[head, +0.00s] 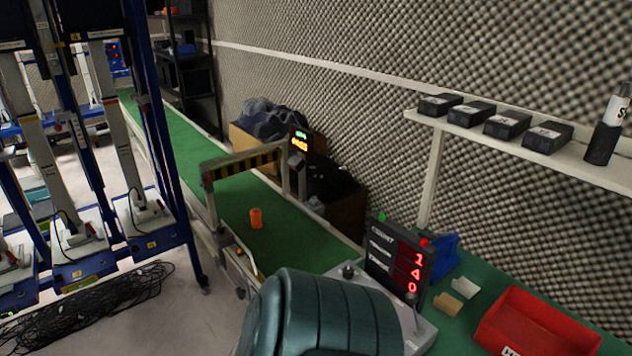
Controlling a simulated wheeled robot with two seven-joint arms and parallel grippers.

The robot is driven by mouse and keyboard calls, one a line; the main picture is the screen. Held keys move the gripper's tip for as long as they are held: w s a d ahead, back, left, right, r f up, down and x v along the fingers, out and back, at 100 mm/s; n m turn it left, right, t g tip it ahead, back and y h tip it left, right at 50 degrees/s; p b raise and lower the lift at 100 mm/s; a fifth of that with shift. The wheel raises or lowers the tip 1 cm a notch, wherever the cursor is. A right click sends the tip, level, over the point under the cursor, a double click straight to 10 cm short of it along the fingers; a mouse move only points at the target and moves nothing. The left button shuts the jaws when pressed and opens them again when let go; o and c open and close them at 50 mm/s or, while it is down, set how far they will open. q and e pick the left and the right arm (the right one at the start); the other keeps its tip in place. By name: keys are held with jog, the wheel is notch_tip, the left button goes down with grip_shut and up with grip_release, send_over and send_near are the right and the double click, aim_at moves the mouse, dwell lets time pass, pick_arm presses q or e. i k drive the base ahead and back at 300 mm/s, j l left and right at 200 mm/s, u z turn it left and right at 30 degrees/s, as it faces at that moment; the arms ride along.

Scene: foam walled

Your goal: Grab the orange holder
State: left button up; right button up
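The orange holder (256,218) is a small upright cylinder. It stands on the green belt (228,200), just on the near side of a black-and-yellow striped gate. Neither gripper shows in the head view. A large dark teal rounded body (325,315) fills the bottom middle; it looks like a part of my own arm, and no fingers are visible on it.
The striped gate (243,164) spans the belt behind the holder. A counter display (398,262), a blue bin (443,256) and a red bin (537,326) stand at the right. A shelf (540,153) holds black boxes. Cables (90,308) lie on the floor left.

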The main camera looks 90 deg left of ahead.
aim_at(256, 218)
jog(key=j+u, duration=0.2)
jog(key=u, duration=1.85)
jog(key=k+j+u, duration=0.1)
jog(key=u, duration=1)
jog(key=i+z, duration=0.1)
jog(key=z, duration=0.3)
jog(key=i+j+z, duration=0.1)
jog(key=z, duration=0.25)
jog(key=j+z, duration=0.2)
jog(key=z, duration=0.2)
jog(key=i+j+z, duration=0.25)
jog(key=j, duration=0.3)
jog(key=j+z, duration=0.2)
jog(key=j, duration=0.35)
jog(key=i+j+z, duration=0.25)
jog(key=j, duration=1.35)
